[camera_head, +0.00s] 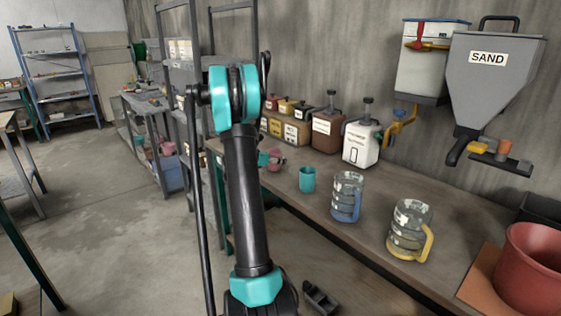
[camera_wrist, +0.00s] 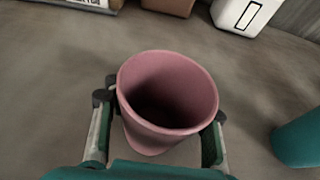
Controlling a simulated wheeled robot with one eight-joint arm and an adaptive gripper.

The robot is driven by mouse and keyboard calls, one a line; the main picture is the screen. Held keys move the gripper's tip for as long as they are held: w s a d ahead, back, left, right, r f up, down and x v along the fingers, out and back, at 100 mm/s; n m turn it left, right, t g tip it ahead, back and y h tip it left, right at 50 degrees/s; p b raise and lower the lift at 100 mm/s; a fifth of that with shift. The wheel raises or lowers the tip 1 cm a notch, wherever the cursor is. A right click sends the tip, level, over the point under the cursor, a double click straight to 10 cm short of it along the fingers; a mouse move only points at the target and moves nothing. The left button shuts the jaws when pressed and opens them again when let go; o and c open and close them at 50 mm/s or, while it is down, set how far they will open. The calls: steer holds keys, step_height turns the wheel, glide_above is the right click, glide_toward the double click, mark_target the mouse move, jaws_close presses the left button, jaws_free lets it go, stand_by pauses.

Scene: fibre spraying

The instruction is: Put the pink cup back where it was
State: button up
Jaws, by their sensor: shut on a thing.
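The pink cup (camera_wrist: 166,95) is upright between the two fingers of my gripper (camera_wrist: 159,135) in the wrist view, mouth up and empty as far as its dark inside shows. The fingers are shut on its sides. In the head view the pink cup (camera_head: 274,161) is at the left end of the workbench, partly hidden by my gripper (camera_head: 264,159). I cannot tell whether its base touches the bench. A teal cup (camera_head: 307,179) stands to its right, and its edge shows at the right of the wrist view (camera_wrist: 300,140).
Labelled containers (camera_head: 325,130) stand along the wall behind the cup. Two clear jugs, one blue-handled (camera_head: 346,196) and one yellow-handled (camera_head: 408,230), stand further right on the workbench (camera_head: 375,265). A red pot (camera_head: 530,268) is at the right edge. A sand hopper (camera_head: 488,85) hangs above.

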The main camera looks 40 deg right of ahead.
steer(key=shift+f, duration=0.25)
steer(key=o, duration=1.5)
steer(key=v, duration=1.2)
steer(key=s+a+f+m+t+y, duration=0.1)
steer(key=s+a+f+m+y, duration=0.3)
steer(key=s+a, duration=0.5)
steer(key=s+a+f+m+t+y, duration=0.1)
steer(key=s+a+f+m+y, duration=0.3)
steer(key=s+a+m, duration=0.4)
steer(key=s+a+f+m+t+y, duration=0.1)
steer(key=s+a+f+m+y, duration=0.4)
steer(key=s+a, duration=0.6)
steer(key=shift+a+m+y, duration=0.2)
steer(key=shift+a+m, duration=0.25)
steer(key=shift+a, duration=1.1)
steer(key=shift+a+m+y, duration=0.2)
steer(key=shift+a+m, duration=0.25)
steer(key=shift+a, duration=1.1)
